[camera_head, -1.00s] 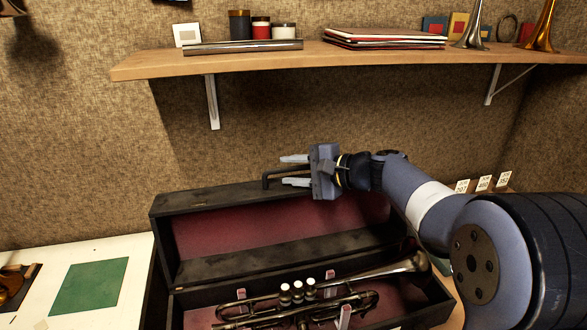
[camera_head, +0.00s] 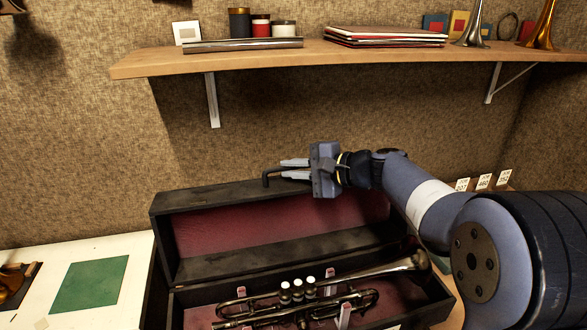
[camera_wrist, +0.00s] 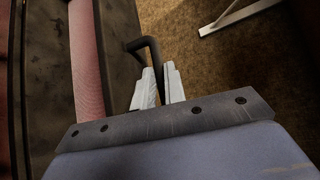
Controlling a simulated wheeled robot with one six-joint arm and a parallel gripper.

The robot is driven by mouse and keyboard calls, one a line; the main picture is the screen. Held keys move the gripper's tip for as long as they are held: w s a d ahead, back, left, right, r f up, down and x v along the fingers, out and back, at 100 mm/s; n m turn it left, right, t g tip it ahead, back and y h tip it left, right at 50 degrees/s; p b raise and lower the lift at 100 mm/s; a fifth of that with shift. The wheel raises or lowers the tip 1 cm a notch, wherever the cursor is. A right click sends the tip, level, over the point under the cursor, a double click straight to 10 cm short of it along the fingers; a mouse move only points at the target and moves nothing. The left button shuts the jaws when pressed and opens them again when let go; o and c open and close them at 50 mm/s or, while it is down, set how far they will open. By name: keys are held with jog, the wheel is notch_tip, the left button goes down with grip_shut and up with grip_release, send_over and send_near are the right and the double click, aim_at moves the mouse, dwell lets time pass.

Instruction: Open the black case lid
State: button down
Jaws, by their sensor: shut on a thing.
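The black case (camera_head: 240,264) stands on the bench with its lid (camera_head: 205,200) raised upright, showing a dark red lining. A dark bent handle (camera_head: 266,179) stands up from the lid's upper edge. My gripper (camera_head: 285,169) is at that edge with its two pale fingers shut on the handle. In the wrist view the fingers (camera_wrist: 158,88) close around the handle (camera_wrist: 148,45), beside the lid (camera_wrist: 108,55). A trumpet (camera_head: 300,298) lies in the case's lower half on small pale supports.
A wooden shelf (camera_head: 330,60) on brackets runs above the case, with jars, a metal tube, folders and horn bells on it. The textured wall is close behind the lid. A green mat (camera_head: 90,285) lies on the white bench at left.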

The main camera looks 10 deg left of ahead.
aim_at(298, 190)
jog(key=s+b, duration=0.1)
jog(key=s+d+b, duration=0.1)
jog(key=s+b, duration=0.1)
jog(key=shift+d, duration=0.25)
jog(key=b, duration=0.1)
jog(key=s+b, duration=0.1)
jog(key=d+b, duration=0.1)
jog(key=shift+s+r+n+y, duration=0.25)
jog(key=shift+s+n+y, duration=0.05)
jog(key=shift+s+n, duration=0.1)
jog(key=c, duration=1.8)
grip_release()
jog(key=shift+a, duration=0.1)
jog(key=o, duration=0.3)
jog(key=shift+r, duration=0.1)
jog(key=shift+t, duration=0.3)
jog(key=b+v, duration=0.2)
jog(key=v, duration=0.9)
